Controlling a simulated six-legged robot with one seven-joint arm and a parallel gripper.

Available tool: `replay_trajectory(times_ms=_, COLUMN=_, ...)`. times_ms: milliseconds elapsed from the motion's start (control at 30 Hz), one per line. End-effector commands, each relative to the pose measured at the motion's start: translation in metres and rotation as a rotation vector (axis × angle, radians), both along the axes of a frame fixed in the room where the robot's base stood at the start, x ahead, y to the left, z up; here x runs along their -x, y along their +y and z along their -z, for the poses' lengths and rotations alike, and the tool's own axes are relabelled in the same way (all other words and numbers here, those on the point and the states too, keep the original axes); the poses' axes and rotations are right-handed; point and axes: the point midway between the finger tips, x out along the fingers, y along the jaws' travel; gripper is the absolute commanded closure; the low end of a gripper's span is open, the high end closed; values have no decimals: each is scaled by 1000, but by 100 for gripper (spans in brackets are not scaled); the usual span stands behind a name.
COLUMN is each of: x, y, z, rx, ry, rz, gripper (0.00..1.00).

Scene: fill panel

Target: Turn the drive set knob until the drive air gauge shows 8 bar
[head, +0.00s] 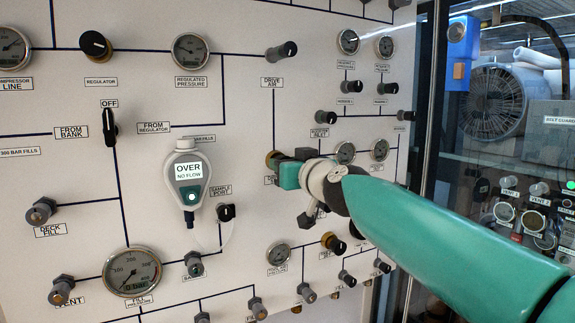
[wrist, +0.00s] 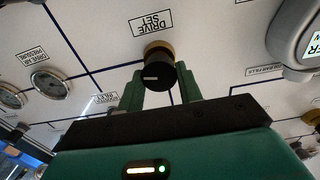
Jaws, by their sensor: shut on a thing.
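The drive set knob (wrist: 161,74) is black with a white pointer line and a brass collar, under the DRIVE SET label in the upside-down wrist view. My gripper (wrist: 161,88) has one green finger on each side of the knob and is shut on it. In the head view my gripper (head: 283,168) covers most of the knob, and only its brass collar (head: 271,158) shows. Two small gauges stand near the DRIVE AIR PRESSURE label in the wrist view; the nearer one (wrist: 51,84) seems to be the drive air gauge. Its needle is too small to read.
A hand-held meter (head: 187,178) reading OVER, NO FLOW hangs left of my gripper. The regulated pressure gauge (head: 190,50) and a drive knob (head: 281,52) are above. A sample port knob (head: 226,212) is at lower left. Several gauges and knobs lie right, near my arm.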

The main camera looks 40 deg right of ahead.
Motion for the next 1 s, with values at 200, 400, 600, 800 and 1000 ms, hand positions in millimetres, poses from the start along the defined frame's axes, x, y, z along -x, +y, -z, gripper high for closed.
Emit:
replay_trajectory(times_ms=200, x=0, y=0, z=0, rx=-57, ry=-17, rz=0, gripper=88)
replay_trajectory(times_ms=400, x=0, y=-1, z=0, rx=-175, ry=-51, rz=0, gripper=88)
replay_trajectory(times_ms=600, x=1, y=-1, z=0, rx=-343, ry=-101, rz=0, gripper=88)
replay_trajectory(times_ms=800, x=1, y=-2, z=1, rx=-525, ry=-154, rz=0, gripper=88)
replay_trajectory(times_ms=1000, x=1, y=-3, z=1, rx=-709, ry=-208, rz=1, gripper=88)
